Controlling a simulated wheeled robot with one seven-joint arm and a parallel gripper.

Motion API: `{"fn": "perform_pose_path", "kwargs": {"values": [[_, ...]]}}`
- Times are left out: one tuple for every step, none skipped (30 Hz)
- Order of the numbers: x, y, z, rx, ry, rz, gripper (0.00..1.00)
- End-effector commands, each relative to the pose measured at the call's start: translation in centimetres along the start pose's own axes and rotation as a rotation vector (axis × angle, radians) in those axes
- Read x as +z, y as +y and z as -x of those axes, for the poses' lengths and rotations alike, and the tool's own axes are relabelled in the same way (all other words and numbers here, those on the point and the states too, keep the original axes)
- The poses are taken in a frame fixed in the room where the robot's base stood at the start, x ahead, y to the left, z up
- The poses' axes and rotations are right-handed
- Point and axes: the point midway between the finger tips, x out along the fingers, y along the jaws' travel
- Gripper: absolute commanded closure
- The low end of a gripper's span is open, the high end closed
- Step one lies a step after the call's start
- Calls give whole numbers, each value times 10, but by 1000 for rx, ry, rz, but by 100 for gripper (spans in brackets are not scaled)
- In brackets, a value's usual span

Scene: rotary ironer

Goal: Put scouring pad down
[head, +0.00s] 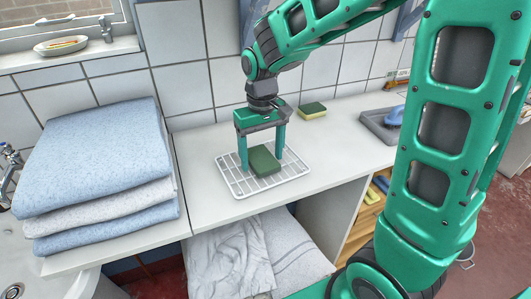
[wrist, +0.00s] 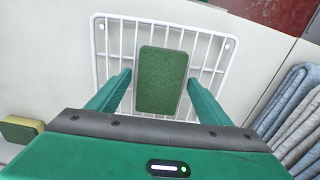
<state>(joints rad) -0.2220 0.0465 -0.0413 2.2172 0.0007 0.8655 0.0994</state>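A dark green scouring pad (head: 264,161) lies on a white wire rack (head: 236,187) on the counter. In the wrist view the pad (wrist: 162,80) rests flat across the bars of the rack (wrist: 228,52). My gripper (head: 262,160) points down over the rack. Its fingers stand wide apart on either side of the pad, and in the wrist view (wrist: 158,88) a gap shows between each finger and the pad. The gripper is open and holds nothing.
Another green and yellow sponge (head: 312,111) lies on the counter near the tiled wall. Folded blue and white towels (head: 95,150) are stacked at the left. A grey tray (head: 378,126) with a blue item stands at the right. Counter around the rack is clear.

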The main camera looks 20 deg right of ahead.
Motion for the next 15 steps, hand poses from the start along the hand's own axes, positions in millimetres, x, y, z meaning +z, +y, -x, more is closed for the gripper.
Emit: {"fn": "perform_pose_path", "kwargs": {"values": [[0, 0, 0, 0, 0, 0, 28], [0, 0, 0, 0, 0, 0, 28], [0, 0, 0, 0, 0, 0, 28], [0, 0, 0, 0, 0, 0, 28], [0, 0, 1, 0, 1, 0, 28], [0, 0, 2, 0, 1, 0, 28], [0, 0, 4, 0, 2, 0, 28], [-1, 0, 6, 0, 3, 0, 28], [-1, 0, 10, 0, 3, 0, 28], [-1, 0, 13, 0, 3, 0, 28], [-1, 0, 18, 0, 4, 0, 28], [-1, 0, 24, 0, 4, -1, 28], [-1, 0, 30, -1, 6, -1, 28], [-1, 0, 36, 0, 6, -1, 28], [-1, 0, 44, 0, 6, -1, 28]]}}
